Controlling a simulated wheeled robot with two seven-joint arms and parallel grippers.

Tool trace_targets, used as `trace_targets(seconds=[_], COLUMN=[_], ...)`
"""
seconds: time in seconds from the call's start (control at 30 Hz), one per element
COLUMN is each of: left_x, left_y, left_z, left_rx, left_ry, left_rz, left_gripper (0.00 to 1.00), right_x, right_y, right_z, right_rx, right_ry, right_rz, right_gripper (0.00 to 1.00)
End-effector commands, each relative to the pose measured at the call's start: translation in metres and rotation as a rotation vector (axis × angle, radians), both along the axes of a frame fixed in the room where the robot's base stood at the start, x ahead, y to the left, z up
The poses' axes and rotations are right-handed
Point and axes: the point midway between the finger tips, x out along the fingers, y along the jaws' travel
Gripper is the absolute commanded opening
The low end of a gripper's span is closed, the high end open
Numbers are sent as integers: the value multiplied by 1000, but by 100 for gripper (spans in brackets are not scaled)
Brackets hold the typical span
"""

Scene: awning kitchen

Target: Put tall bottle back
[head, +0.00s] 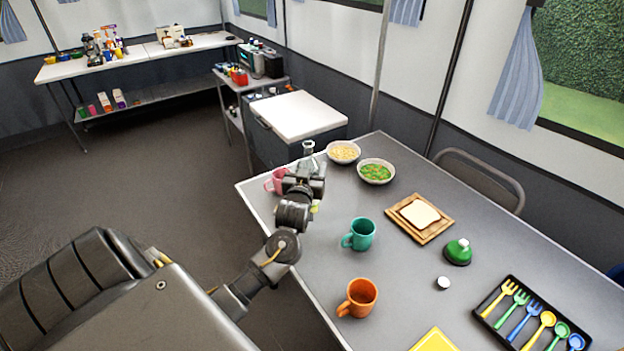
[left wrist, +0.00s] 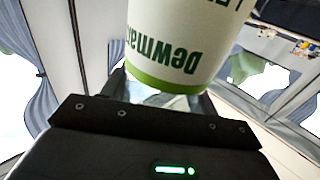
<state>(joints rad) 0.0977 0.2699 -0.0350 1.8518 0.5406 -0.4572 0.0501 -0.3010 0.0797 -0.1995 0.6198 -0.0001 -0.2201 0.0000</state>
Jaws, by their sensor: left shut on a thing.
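In the left wrist view a white bottle (left wrist: 160,32) with a green band and green lettering reading "Dewmar" fills the top middle. Its lettering appears upside down there, and its far part is cut off by the frame. My left gripper (left wrist: 163,88) is shut on this bottle. In the head view my left gripper (head: 308,155) is over the far left edge of the table (head: 400,285), near a pink mug (head: 274,181). The bottle cannot be made out clearly in that view. My right gripper is not in view.
Teal (head: 359,234) and orange (head: 358,297) mugs stand along the table's left side. Two food bowls (head: 376,171), a bread board (head: 418,234), a green-topped object (head: 457,252) and a cutlery tray (head: 489,307) are on the table. A cart and a shelf table (head: 153,58) stand behind.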

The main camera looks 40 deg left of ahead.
Motion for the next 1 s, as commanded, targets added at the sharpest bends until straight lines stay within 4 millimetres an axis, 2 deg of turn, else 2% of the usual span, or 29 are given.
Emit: trace_targets(seconds=[0.1,0.37,0.6,1.0], left_x=[8,14,16,15], left_y=[3,5,6,5], left_z=[-9,-17,-45,-52], left_rx=[2,1,1,0], left_ry=[-1,0,2,-1], left_rz=[0,0,-1,-1], left_gripper=[30,30,30,30], right_x=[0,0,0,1], right_y=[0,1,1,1], right_z=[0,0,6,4], right_rx=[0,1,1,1], right_ry=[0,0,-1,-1], right_rz=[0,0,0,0], right_gripper=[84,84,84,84])
